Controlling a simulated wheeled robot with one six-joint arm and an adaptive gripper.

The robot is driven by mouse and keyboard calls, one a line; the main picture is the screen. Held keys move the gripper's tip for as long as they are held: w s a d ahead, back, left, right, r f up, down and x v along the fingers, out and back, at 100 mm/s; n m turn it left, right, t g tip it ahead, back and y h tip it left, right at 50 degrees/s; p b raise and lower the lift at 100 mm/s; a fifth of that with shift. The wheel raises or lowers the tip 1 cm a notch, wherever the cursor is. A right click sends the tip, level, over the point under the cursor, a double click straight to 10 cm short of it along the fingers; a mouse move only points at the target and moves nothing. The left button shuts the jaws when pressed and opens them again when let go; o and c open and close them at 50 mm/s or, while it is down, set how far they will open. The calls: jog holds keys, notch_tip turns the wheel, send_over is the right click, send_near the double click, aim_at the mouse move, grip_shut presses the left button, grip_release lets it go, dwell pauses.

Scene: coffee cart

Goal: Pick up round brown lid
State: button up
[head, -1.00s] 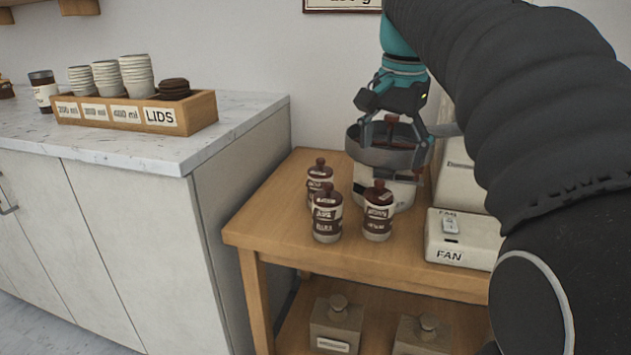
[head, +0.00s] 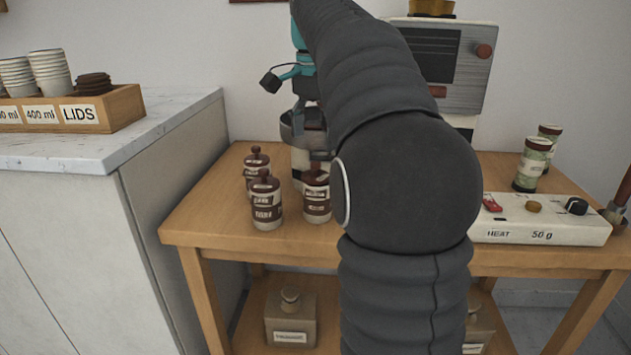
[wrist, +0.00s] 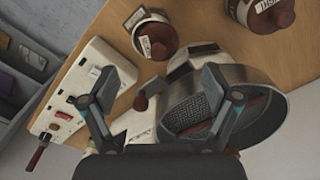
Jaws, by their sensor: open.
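A stack of dark brown round lids (head: 94,83) sits in the LIDS end of the wooden holder on the marble counter, at the left of the head view. My gripper (wrist: 163,97) is open in the wrist view, with nothing seen between its fingers. It hangs above the metal bowl (wrist: 270,113) on the wooden cart, well right of the lid stack. In the head view my arm hides most of the gripper. Several jars with brown knobbed lids stand on the cart, one of them at the front (head: 267,204).
The wooden holder (head: 128,110) also holds cup stacks (head: 50,70). A white HEAT control box (head: 540,220) and two green-labelled cans (head: 533,162) stand at the cart's right. A grey machine (head: 470,65) rises behind. The counter front is clear.

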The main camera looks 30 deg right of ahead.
aim_at(315, 163)
jog(key=shift+s+f+b, duration=0.15)
jog(key=shift+f+b, duration=0.65)
jog(key=shift+f, duration=2.35)
jog(key=c, duration=1.2)
jog(key=shift+c, duration=0.2)
